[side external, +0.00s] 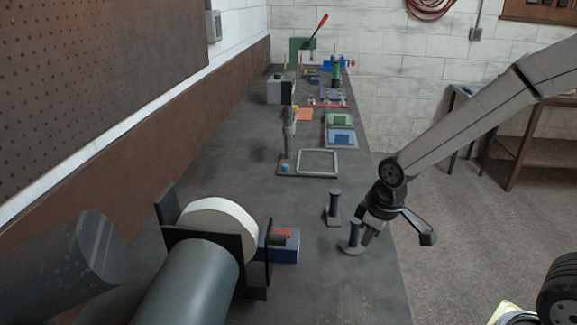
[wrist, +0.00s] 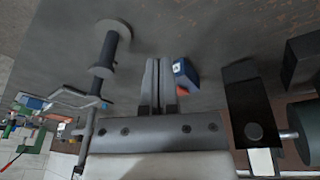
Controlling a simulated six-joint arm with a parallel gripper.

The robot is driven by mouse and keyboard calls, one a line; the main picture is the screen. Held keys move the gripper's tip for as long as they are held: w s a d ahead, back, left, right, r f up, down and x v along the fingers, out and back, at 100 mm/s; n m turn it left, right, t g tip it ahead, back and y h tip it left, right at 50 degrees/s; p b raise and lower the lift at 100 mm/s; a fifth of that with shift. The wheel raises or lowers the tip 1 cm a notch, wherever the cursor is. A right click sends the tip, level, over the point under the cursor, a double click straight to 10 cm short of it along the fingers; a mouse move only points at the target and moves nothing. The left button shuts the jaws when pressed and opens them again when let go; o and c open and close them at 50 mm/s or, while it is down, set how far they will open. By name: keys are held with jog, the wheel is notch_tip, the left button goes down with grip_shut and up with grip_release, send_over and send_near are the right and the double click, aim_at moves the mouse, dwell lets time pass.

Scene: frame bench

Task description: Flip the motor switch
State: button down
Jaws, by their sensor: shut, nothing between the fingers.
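The motor switch looks to be the blue box with a red rocker on top (side external: 279,246), standing beside the motor and wheel at the front of the bench. The blue box also shows in the wrist view (wrist: 184,74), just right of the fingers, its red part partly hidden behind them. My gripper (side external: 367,239) is shut and empty, pointing down over the bench's right side, to the right of the box. In the wrist view its two fingers (wrist: 157,66) lie together. In the side view a gap separates the gripper from the box.
A green motor (side external: 188,287) with a pale wheel (side external: 221,217) and black brackets stands left of the box. A grey wire frame (side external: 318,176) and coloured trays (side external: 341,137) lie farther back.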

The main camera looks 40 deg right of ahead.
aim_at(279, 228)
jog(key=s+m, duration=0.1)
jog(key=s+f+m, duration=0.1)
jog(key=s, duration=0.1)
jog(key=s+m, duration=0.1)
jog(key=shift+s+d+f, duration=0.3)
jog(key=shift+s+d, duration=0.1)
jog(key=c, duration=0.7)
grip_release()
jog(key=shift+w, duration=0.15)
jog(key=o, duration=0.4)
jog(key=shift+w+r, duration=0.1)
jog(key=shift+w, duration=0.2)
jog(key=shift+o, duration=0.3)
jog(key=w+a+n+y, duration=0.1)
jog(key=w+a+n, duration=0.1)
jog(key=w, duration=0.5)
jog(key=w+a+r+n+y, duration=0.1)
jog(key=w+a+n, duration=0.1)
jog(key=w+n, duration=0.2)
jog(key=w+a+n+y, duration=0.1)
jog(key=w+a+n, duration=0.1)
jog(key=w, duration=0.8)
jog(key=shift+w+a+r+n+t, duration=0.25)
jog(key=shift+w+r+n+t, duration=0.1)
jog(key=shift+n+t, duration=0.05)
jog(key=shift+f, duration=0.15)
jog(key=shift+x, duration=3.8)
jog(key=shift+a, duration=0.1)
grip_shut()
